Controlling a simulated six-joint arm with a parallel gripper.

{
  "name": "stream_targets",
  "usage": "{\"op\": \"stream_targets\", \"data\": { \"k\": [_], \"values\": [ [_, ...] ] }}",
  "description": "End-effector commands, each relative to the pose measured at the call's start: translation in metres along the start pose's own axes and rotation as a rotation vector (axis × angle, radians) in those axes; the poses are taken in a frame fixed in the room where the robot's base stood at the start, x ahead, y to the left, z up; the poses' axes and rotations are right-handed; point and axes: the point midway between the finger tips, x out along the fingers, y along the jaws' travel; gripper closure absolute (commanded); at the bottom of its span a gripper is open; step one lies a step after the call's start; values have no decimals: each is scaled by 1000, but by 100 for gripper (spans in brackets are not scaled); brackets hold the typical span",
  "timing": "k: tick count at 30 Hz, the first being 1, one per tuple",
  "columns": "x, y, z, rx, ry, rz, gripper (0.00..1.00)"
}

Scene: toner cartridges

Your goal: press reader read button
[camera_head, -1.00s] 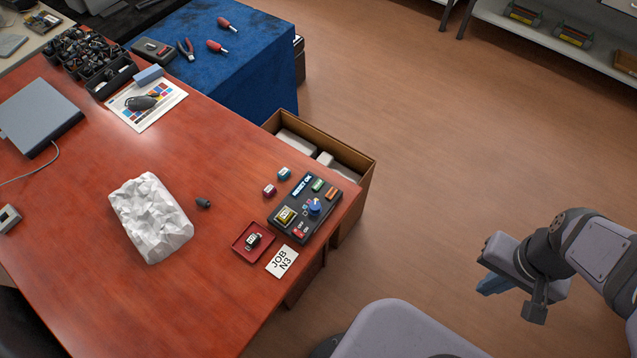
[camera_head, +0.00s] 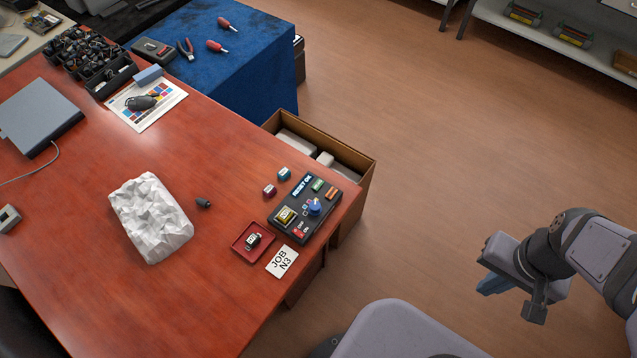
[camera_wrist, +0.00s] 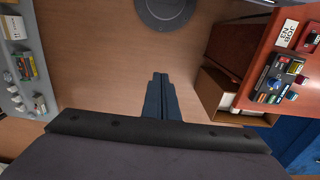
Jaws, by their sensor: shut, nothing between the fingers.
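The reader (camera_head: 305,212) is a dark box near the right edge of the red-brown table. On it are a blue round knob (camera_head: 315,207), a green button (camera_head: 318,185), an orange-brown button (camera_head: 333,193), a small lit display and a red switch marked off and on. Which one is the read button I cannot tell. The reader also shows at the right of the wrist view (camera_wrist: 278,80). My gripper (camera_head: 487,290) is off to the right above the floor, well apart from the table. In the wrist view its blue fingers (camera_wrist: 160,85) are together and empty.
A red tray (camera_head: 240,252) holding a small chip and a JOB N3 card (camera_head: 282,261) lie by the reader. Two small cartridges (camera_head: 284,174) sit behind it. The floor between my gripper and the table is clear.

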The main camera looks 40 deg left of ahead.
Motion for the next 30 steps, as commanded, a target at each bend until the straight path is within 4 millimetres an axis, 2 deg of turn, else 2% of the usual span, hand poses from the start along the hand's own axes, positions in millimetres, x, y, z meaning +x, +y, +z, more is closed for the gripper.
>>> {"op": "stream_targets", "data": {
  "k": [20,26,30],
  "values": [
    [0,-3,0,-13,0,0,100],
    [5,-21,5,-99,-26,1,100],
    [23,-43,25,-218,-117,13,100]
  ]
}}
